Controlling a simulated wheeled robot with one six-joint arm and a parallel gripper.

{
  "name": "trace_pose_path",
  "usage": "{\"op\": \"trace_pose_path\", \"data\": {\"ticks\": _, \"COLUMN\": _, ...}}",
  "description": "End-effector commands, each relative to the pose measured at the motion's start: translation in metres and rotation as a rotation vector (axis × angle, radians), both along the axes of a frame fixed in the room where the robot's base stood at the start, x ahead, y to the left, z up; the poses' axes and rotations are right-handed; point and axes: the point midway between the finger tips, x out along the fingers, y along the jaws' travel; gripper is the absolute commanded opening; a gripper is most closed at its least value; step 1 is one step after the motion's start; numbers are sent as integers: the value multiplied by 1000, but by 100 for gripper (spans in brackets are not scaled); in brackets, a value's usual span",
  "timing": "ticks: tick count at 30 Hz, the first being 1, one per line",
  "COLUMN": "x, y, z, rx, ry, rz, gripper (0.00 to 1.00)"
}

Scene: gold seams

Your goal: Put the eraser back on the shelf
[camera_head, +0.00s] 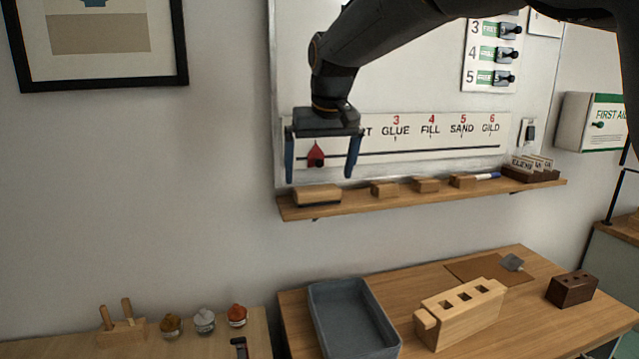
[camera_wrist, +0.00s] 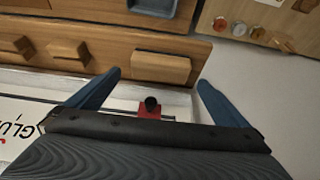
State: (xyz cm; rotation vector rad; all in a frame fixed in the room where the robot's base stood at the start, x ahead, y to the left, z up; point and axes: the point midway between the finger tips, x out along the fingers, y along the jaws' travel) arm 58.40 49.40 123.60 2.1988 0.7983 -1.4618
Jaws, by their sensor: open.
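The eraser (camera_head: 317,195), a wooden block with a dark underside, lies on the left end of the wall shelf (camera_head: 350,205) under the whiteboard. In the wrist view the eraser (camera_wrist: 160,66) shows between and just beyond the fingertips, on the shelf (camera_wrist: 125,38). My gripper (camera_head: 320,172) is open and empty, its blue fingers pointing down just above the eraser. The fingers (camera_wrist: 160,80) are spread wider than the eraser and hold nothing. Whether either finger touches it cannot be told.
Several wooden blocks (camera_head: 384,188) and a card rack (camera_head: 530,174) stand farther right on the shelf. A red slider (camera_head: 316,154) on the labelled strip (camera_head: 400,153) sits behind the fingers. Below, a table holds a grey tray (camera_head: 319,310) and a slotted wooden block (camera_head: 460,316).

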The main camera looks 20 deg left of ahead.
Motion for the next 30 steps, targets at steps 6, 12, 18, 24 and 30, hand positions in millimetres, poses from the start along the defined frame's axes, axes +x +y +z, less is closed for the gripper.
{"op": "trace_pose_path", "data": {"ticks": 6, "x": -13, "y": -11, "z": 42, "rx": 3, "ry": -3, "rz": 0, "gripper": 100}}
{"op": "trace_pose_path", "data": {"ticks": 12, "x": -21, "y": -18, "z": 67, "rx": 1, "ry": -1, "rz": 0, "gripper": 100}}
{"op": "trace_pose_path", "data": {"ticks": 18, "x": -24, "y": -20, "z": 75, "rx": 1, "ry": -1, "rz": 0, "gripper": 100}}
{"op": "trace_pose_path", "data": {"ticks": 24, "x": -23, "y": -22, "z": 74, "rx": -1, "ry": 1, "rz": -2, "gripper": 100}}
{"op": "trace_pose_path", "data": {"ticks": 30, "x": -4, "y": -75, "z": 34, "rx": -24, "ry": 28, "rz": -75, "gripper": 100}}
